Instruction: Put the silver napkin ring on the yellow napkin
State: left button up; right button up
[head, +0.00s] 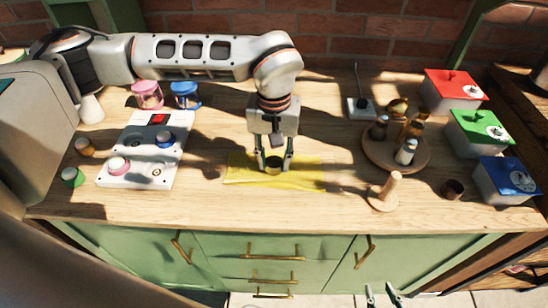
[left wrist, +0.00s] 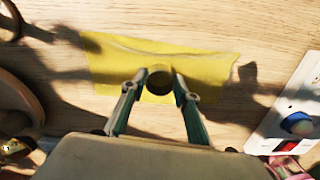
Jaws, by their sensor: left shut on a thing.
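The yellow napkin (head: 315,174) lies flat on the wooden countertop, and it also shows in the left wrist view (left wrist: 213,66). My left gripper (head: 273,162) points down over the middle of the napkin. It is shut on a small round ring, the napkin ring (left wrist: 159,82), held between its fingertips. The ring looks dark in the shade, so its silver colour is hard to make out. I cannot tell whether it touches the cloth. My right gripper (head: 383,295) shows only by its fingertips at the bottom edge, apart and empty, in front of the cabinet.
A wooden peg stand (head: 386,192) and a dark brown ring-like piece (head: 453,189) stand to the right. Behind them is a round tray (head: 378,156) with bottles. Red, green and blue-lidded boxes line the right. A white switch panel (head: 125,170) lies left of the napkin.

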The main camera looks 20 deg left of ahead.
pick_arm(q)
jog(key=shift+f, duration=0.4)
jog(key=o, duration=0.9)
notch_tip(320, 180, up, 13)
